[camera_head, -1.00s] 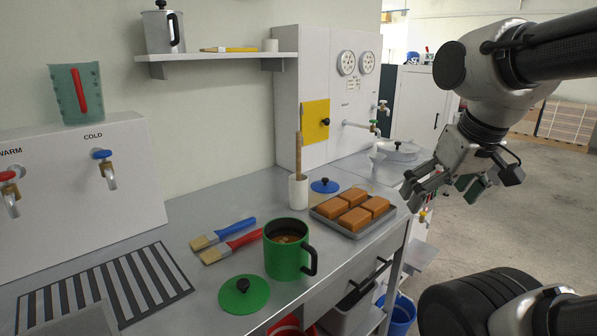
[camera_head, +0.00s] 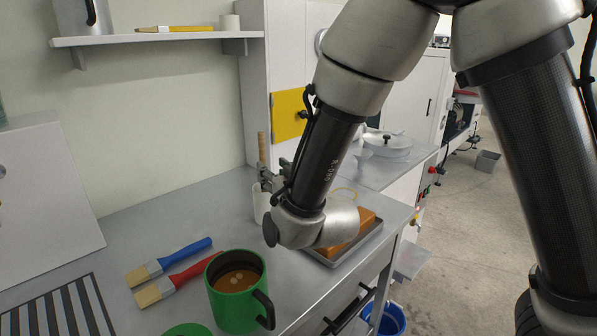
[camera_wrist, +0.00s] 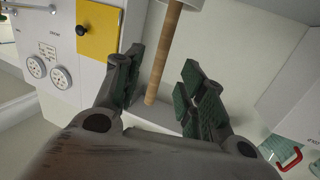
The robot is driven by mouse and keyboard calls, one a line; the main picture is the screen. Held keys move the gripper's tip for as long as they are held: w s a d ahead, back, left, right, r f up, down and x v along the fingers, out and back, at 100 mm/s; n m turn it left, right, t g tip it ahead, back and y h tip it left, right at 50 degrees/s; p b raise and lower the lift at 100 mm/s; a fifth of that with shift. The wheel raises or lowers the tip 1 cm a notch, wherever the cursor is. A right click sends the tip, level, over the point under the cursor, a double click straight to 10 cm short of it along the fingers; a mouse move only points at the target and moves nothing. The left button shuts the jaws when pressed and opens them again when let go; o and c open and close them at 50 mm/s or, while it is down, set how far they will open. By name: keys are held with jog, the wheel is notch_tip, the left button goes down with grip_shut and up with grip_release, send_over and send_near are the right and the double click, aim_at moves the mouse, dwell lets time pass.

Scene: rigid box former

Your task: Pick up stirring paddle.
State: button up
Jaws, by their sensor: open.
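The stirring paddle has a plain wooden handle (camera_head: 261,148) that stands upright in a white cylindrical holder (camera_head: 257,205) at the back of the counter. Its lower end is hidden inside the holder. My gripper (camera_head: 272,180) is right beside the handle, partly hidden behind my own arm. In the wrist view the gripper (camera_wrist: 161,62) is open, and the wooden handle (camera_wrist: 167,55) shows in the gap between the two green-padded fingers. I cannot tell how deep between them it sits; no contact shows.
A green mug (camera_head: 228,302) with brown liquid stands in front, near a blue brush (camera_head: 185,252) and a red brush (camera_head: 200,268). A tray (camera_head: 345,252) of brown blocks is partly behind my arm. A white cabinet with a yellow panel (camera_head: 287,115) rises behind the handle.

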jog(key=shift+t, duration=0.5)
jog(key=x, duration=0.7)
jog(key=shift+w+a+f, duration=0.2)
jog(key=shift+a, duration=0.1)
jog(key=shift+c, duration=0.4)
grip_shut()
